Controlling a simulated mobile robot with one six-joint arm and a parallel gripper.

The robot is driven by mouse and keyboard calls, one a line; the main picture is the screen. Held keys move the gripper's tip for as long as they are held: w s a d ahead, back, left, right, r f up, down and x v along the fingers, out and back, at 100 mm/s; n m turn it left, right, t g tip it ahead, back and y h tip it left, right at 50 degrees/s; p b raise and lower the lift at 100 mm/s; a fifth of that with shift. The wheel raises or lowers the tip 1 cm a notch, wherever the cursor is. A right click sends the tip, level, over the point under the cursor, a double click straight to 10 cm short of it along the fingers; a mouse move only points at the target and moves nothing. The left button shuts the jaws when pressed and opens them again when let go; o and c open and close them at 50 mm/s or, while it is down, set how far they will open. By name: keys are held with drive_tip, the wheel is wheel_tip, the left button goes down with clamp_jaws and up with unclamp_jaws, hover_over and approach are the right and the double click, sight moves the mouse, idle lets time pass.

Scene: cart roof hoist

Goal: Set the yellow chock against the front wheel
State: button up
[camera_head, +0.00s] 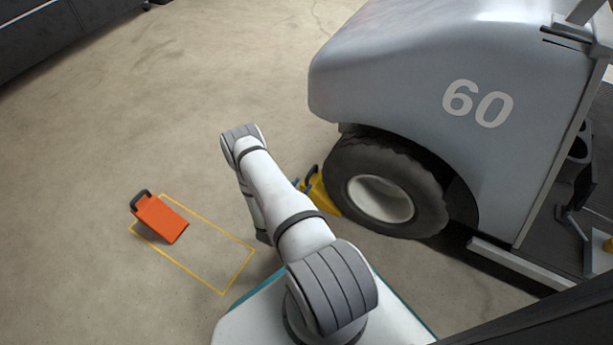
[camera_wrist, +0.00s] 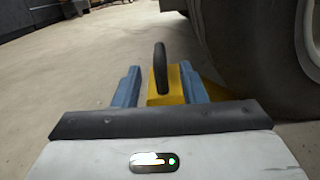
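The yellow chock (camera_head: 321,198) with a dark loop handle sits on the floor at the left side of the front wheel (camera_head: 381,196). Its low end reaches the tyre's edge in the head view; I cannot tell if they touch. In the wrist view the yellow chock (camera_wrist: 176,84) is straight ahead, its handle upright, and the front wheel (camera_wrist: 250,50) is close on the right. My gripper (camera_wrist: 161,78) has its two blue fingers apart, one on each side of the handle, with gaps showing. My arm hides part of the chock in the head view.
An orange chock (camera_head: 160,218) with a dark handle lies on the floor at left, at a yellow outlined rectangle (camera_head: 238,270). The grey cart body (camera_head: 430,75), marked 60, overhangs the wheel.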

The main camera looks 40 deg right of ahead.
drive_tip(key=v, duration=0.5)
wheel_tip(320, 180, up, 28)
drive_tip(key=m+g+y, duration=0.3)
drive_tip(key=m+g, duration=0.9)
drive_tip(key=m, duration=0.1)
drive_tip(key=s+a+r+m+t+y, duration=0.3)
drive_tip(key=s+a+r+y, duration=0.3)
drive_tip(key=a+r, duration=0.4)
drive_tip(key=s+a+r+m+t+y, duration=0.3)
drive_tip(key=s+a+r+m+y, duration=0.3)
drive_tip(key=a+r, duration=0.4)
drive_tip(key=s+y+p, duration=0.1)
drive_tip(key=s, duration=0.1)
drive_tip(key=shift+s+y, duration=0.3)
drive_tip(key=shift+s, duration=0.1)
drive_tip(key=shift+w, duration=0.1)
